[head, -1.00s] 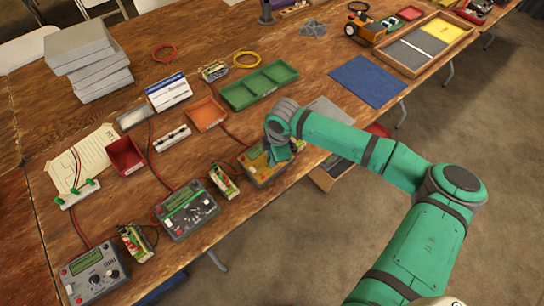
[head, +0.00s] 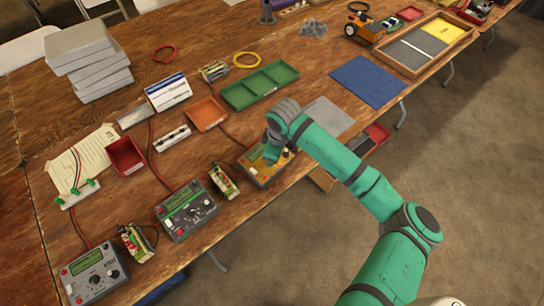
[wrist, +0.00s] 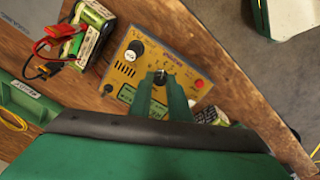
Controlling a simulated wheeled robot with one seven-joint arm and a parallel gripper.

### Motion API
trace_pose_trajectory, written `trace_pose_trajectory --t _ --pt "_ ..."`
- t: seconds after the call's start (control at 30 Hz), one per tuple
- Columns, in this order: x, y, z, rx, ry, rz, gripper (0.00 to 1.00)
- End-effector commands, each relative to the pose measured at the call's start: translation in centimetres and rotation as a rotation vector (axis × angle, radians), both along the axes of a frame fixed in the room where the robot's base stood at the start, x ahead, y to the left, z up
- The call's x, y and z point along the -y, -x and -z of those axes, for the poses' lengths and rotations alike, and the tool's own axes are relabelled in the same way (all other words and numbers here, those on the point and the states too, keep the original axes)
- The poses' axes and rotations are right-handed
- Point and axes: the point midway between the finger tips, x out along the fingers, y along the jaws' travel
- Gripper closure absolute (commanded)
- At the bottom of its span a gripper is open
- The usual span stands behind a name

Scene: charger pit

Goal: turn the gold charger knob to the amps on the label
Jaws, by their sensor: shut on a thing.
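The gold charger (head: 262,178) sits near the front edge of the wooden table, partly hidden by my arm in the head view. In the wrist view the charger's gold panel (wrist: 185,62) shows a large dark knob (wrist: 135,47), a red button and a green screen partly behind my fingers. My gripper (wrist: 158,78) is shut on a small dark knob (wrist: 160,74) near the panel's middle. My gripper also shows in the head view (head: 270,155). A battery pack (wrist: 92,30) with red and black leads lies beside the charger. Its label print and the knob's setting are too small to read.
Two grey chargers (head: 187,209) (head: 93,272) stand to the left along the front edge, with battery packs (head: 224,181) (head: 137,243) between. A green tray (head: 260,86) and an orange tray (head: 207,113) lie behind. A grey mat (head: 326,113) lies to the right.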

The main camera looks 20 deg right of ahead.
Motion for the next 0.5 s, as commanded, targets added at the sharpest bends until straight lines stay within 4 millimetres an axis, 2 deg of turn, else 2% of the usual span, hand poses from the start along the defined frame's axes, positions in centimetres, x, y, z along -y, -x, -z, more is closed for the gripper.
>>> trace_pose_trajectory --t 0.43,0.47,0.5 --pt "-0.08 -0.07 -0.10 0.002 -0.003 0.009 1.00" --pt "-0.09 -0.06 -0.10 0.002 -0.003 0.009 0.81" --pt "-0.08 -0.07 -0.10 0.002 -0.003 0.009 0.71"
